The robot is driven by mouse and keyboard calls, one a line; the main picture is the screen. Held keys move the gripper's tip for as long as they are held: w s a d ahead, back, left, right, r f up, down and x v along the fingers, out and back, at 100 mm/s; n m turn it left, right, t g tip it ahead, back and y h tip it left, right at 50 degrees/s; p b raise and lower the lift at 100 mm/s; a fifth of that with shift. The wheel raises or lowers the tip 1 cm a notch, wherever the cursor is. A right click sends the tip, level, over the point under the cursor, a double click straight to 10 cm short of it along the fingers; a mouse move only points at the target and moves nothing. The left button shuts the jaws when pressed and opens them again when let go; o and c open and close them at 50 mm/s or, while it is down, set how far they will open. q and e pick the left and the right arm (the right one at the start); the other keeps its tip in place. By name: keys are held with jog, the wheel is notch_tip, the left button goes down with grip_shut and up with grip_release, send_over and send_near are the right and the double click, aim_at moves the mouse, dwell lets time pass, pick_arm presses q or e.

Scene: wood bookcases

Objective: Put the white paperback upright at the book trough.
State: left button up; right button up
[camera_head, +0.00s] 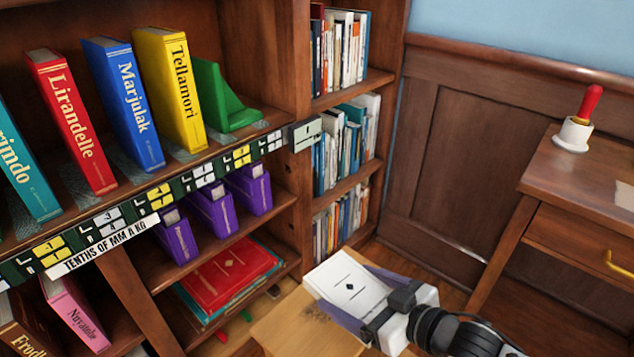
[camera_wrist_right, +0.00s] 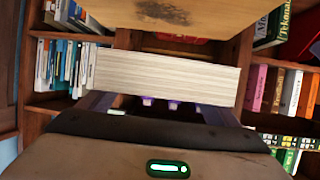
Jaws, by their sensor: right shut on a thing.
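The white paperback (camera_head: 345,279) has a small dark diamond on its cover. My right gripper (camera_head: 362,298) is shut on it, with purple fingers along two opposite sides. The book lies tilted with its cover facing up, over or beside a pale wooden top (camera_head: 298,326); I cannot tell if they touch. In the right wrist view, the paperback's page edges (camera_wrist_right: 165,76) face the camera between the fingers. I cannot tell which part of the scene is the book trough. My left gripper is out of view.
The upper shelf holds a red book (camera_head: 75,120), a blue book (camera_head: 122,105), a yellow book (camera_head: 170,90) and a green bookend (camera_head: 220,98). Purple holders (camera_head: 213,212) stand below.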

aim_at(357, 277)
jog(key=shift+m+t+h, duration=0.7)
jog(key=shift+m+h, duration=0.1)
jog(key=shift+m, duration=0.1)
jog(key=w+r, duration=0.1)
jog(key=r, duration=0.2)
jog(key=w+r, duration=0.1)
jog(key=r, duration=0.2)
jog(key=w+d+r, duration=0.1)
jog(key=r, duration=0.2)
jog(key=s+d+r+m+t+h+p, duration=0.1)
jog(key=s+d+r+m+h, duration=0.15)
jog(key=d+r, duration=0.45)
jog(key=s+d+r+m+t+h, duration=0.1)
jog(key=s+d+r+m+h, duration=0.2)
jog(key=r, duration=0.8)
pick_arm(q)
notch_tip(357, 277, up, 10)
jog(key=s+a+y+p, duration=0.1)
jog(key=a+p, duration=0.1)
jog(key=p, duration=1.5)
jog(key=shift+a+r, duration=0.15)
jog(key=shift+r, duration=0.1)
pick_arm(e)
notch_tip(357, 277, up, 17)
jog(key=w+h, duration=0.1)
jog(key=shift+w+d, duration=0.2)
jog(key=shift+w, duration=0.15)
